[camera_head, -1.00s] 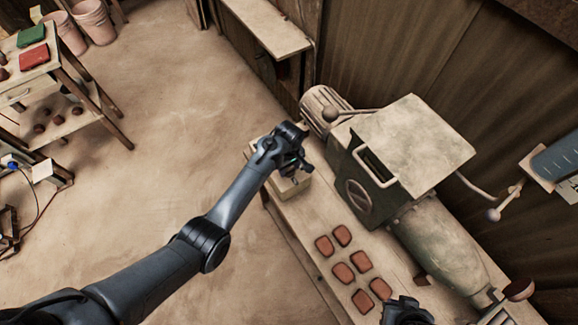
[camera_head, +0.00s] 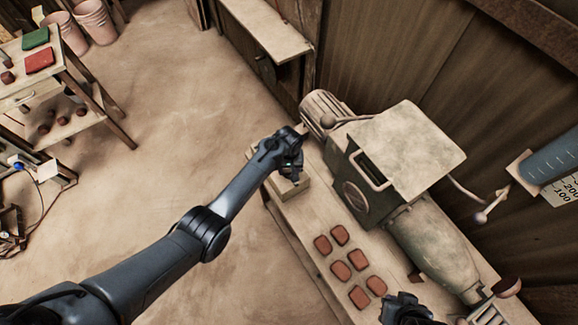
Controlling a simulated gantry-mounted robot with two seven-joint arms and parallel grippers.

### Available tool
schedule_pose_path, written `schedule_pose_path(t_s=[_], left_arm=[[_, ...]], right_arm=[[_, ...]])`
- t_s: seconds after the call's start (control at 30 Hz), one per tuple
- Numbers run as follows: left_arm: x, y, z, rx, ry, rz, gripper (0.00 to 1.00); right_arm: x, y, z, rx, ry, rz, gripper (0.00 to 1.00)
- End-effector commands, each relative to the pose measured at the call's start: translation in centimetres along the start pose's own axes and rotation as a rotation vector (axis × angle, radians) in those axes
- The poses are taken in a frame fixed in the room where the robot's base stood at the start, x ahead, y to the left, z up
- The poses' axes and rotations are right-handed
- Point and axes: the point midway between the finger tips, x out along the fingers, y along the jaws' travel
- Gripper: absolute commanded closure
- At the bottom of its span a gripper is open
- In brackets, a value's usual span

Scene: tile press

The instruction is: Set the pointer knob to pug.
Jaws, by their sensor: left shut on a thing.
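The grey-green press (camera_head: 410,150) with its hopper and long barrel fills the right of the bench (camera_head: 300,222). Several reddish tiles (camera_head: 340,271) lie in two rows before it. A shelf table (camera_head: 95,110) stands at the far left. The floor between is clear.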

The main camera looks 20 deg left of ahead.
Motion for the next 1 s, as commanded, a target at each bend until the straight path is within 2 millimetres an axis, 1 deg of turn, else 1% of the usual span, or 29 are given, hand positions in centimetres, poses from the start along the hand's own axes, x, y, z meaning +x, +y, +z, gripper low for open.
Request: schedule_pose_path(t_s=[0.03, 0.1, 0.4, 0.8, 1.0], left_arm=[[-0.3, 0.0, 0.0, 0.045, -0.001, -0.002, 0.79], [-0.2, -0.1, 0.0, 0.113, -0.002, -0.002, 0.79], [-0.1, 0.0, 0.0, 0.398, -0.002, -0.001, 0.79], [-0.1, 0.0, 0.0, 0.763, -0.001, -0.001, 0.79], [-0.1, 0.0, -0.1, 0.901, -0.001, -0.001, 0.79]], right_arm=[[-0.5, 0.0, -0.2, 0.000, 0.000, 0.000, 1.00], [-0.8, 0.0, -0.2, 0.000, 0.000, 0.000, 1.00], [-1.5, 0.2, -0.5, -0.007, -0.001, 0.005, 1.00], [-1.9, 0.3, -0.6, -0.009, -0.001, 0.007, 1.00], [-1.9, 0.2, -0.6, -0.006, 0.000, 0.005, 1.00]])
